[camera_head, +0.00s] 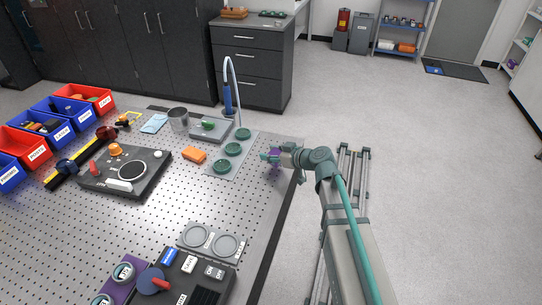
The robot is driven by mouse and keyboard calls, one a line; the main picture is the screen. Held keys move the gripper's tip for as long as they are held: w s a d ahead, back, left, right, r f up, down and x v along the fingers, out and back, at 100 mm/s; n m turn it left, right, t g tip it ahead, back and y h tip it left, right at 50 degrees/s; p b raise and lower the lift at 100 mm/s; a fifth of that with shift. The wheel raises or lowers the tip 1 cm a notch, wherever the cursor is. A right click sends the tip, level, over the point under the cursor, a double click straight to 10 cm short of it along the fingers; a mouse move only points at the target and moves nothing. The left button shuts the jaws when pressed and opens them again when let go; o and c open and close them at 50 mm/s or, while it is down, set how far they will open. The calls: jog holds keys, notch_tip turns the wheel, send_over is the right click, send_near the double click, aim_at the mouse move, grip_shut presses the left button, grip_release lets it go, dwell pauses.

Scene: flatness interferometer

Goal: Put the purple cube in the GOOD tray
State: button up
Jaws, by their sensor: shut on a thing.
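My gripper (268,157) is at the right edge of the perforated table, at the end of my arm reaching in from the right. It is shut on a small purple thing, which looks like the purple cube (275,150); the fingers hide much of it. Whether it is clear of the table I cannot tell. I cannot make out a label reading GOOD. Close to the gripper's left is a grey plate with green round dishes (233,149). Nearer the front is a light plate with two round grey recesses (211,241), whose lettering is too small to read.
Red and blue bins (75,104) line the left. A black device (125,172), an orange block (193,156), a metal cup (178,119) and a blue-handled stand with a curved tube (228,95) stand on the table. A control box (185,278) is at the front.

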jog(key=shift+f+p, duration=0.4)
jog(key=shift+f, duration=0.6)
jog(key=shift+f+b, duration=0.2)
jog(key=shift+b, duration=0.2)
jog(key=o, duration=1.3)
jog(key=shift+r, duration=0.1)
jog(key=shift+c, duration=0.2)
jog(key=shift+r+p, duration=0.15)
jog(key=shift+p, duration=0.15)
jog(key=b+v, duration=0.3)
jog(key=v, duration=0.7)
jog(key=shift+s+d, duration=0.25)
jog(key=shift+d, duration=0.05)
jog(key=shift+o, duration=0.6)
jog(key=shift+s+d+r, duration=0.35)
jog(key=shift+d+r, duration=0.05)
jog(key=shift+d, duration=0.05)
